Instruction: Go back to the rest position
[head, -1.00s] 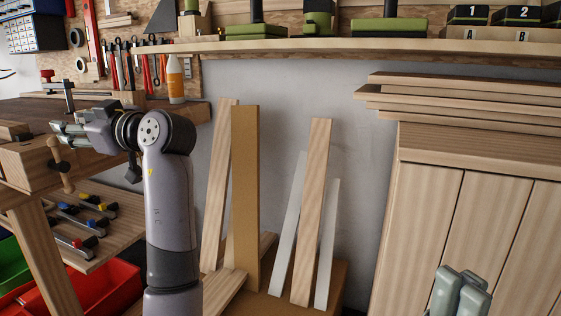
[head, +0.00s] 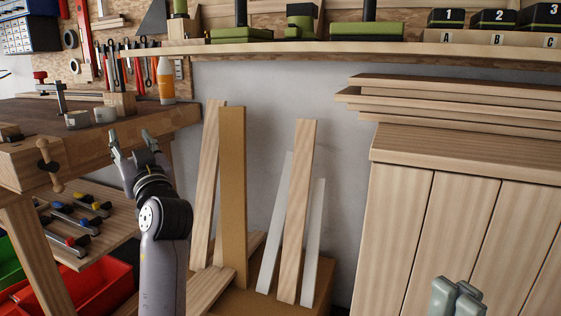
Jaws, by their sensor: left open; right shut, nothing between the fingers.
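My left gripper (head: 132,142) is open and empty, pointing up beside the front right edge of the wooden workbench (head: 100,144). Its fingers are spread apart and my forearm rises below it from the bottom of the head view. My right gripper (head: 458,296) shows at the bottom right, in front of the wooden cabinet (head: 450,220). Its two grey-green fingers are shut together with nothing between them. The rest of the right arm is out of view.
Two small pale blocks (head: 78,118) and an orange bottle (head: 166,80) stand on the workbench. A lower shelf holds clamps (head: 75,215), with a red bin (head: 95,285) beneath. Boards (head: 232,190) lean on the wall. Open space lies between the boards and cabinet.

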